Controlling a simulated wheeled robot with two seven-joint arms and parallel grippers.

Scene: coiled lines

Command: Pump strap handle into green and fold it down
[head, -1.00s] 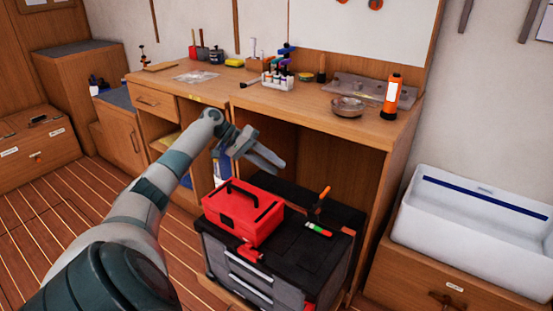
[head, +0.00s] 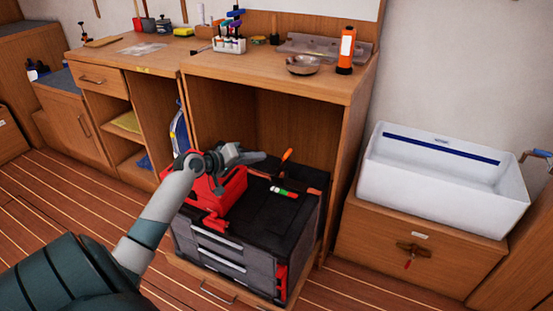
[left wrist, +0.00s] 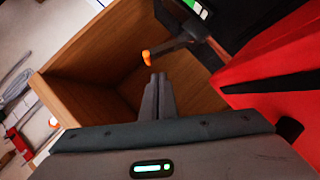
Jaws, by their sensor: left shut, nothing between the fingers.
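The strap handle is a dark lever with an orange grip (head: 287,155). It stands raised and tilted at the back of the black case (head: 265,225); the orange grip also shows in the left wrist view (left wrist: 147,58). A small gauge (head: 284,192) with green, white and red parts lies on the case lid just in front of the lever. My left gripper (head: 262,157) is shut and empty, left of the orange grip in the head view. In the left wrist view the closed fingertips (left wrist: 158,78) are just below the grip, apparently apart from it. My right gripper is not in view.
A red toolbox (head: 233,188) sits on the case, partly behind my left wrist. The wooden bench (head: 325,85) overhangs the back of the case, with its side panel close on the right. A white basin (head: 440,185) stands further right.

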